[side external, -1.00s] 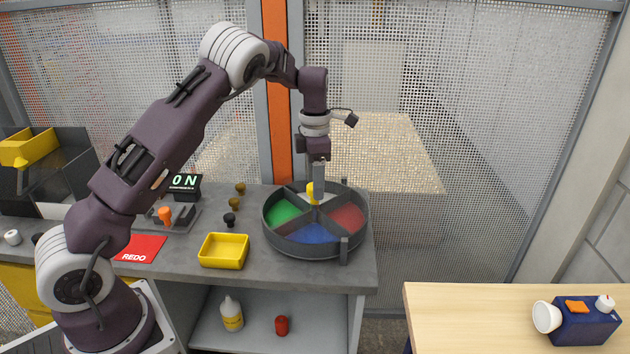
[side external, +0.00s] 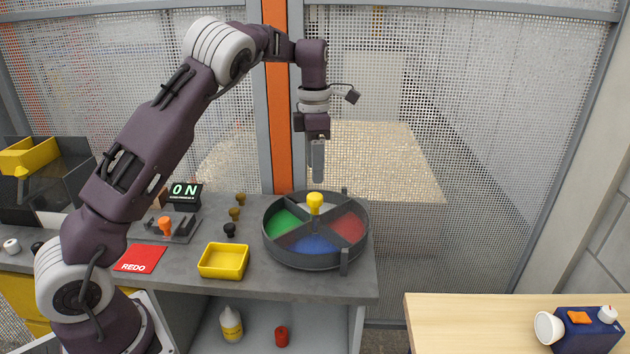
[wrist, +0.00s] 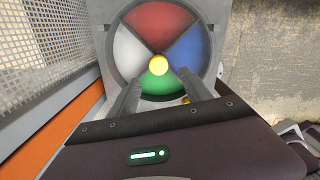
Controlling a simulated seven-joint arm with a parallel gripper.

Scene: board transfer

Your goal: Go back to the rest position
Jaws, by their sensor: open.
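My gripper (side external: 318,180) hangs upright above the round grey tray on the bench, apart from it. It is open and empty; in the wrist view its two fingers (wrist: 162,88) stand apart with a gap between them. The round tray (side external: 278,254) has green, red, blue and white sections split by dividers. A yellow knob (side external: 315,201) stands at the tray's centre, just below my fingertips. In the wrist view the yellow knob (wrist: 158,64) shows beyond the fingers.
An empty yellow bin (side external: 223,262), a red REDO card (side external: 140,258) and an orange-knobbed device (side external: 166,226) lie left of the tray. A display (side external: 184,191) reads "0 N". Mesh panels stand behind the bench. A wooden table (side external: 460,315) with a blue box (side external: 585,330) is at right.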

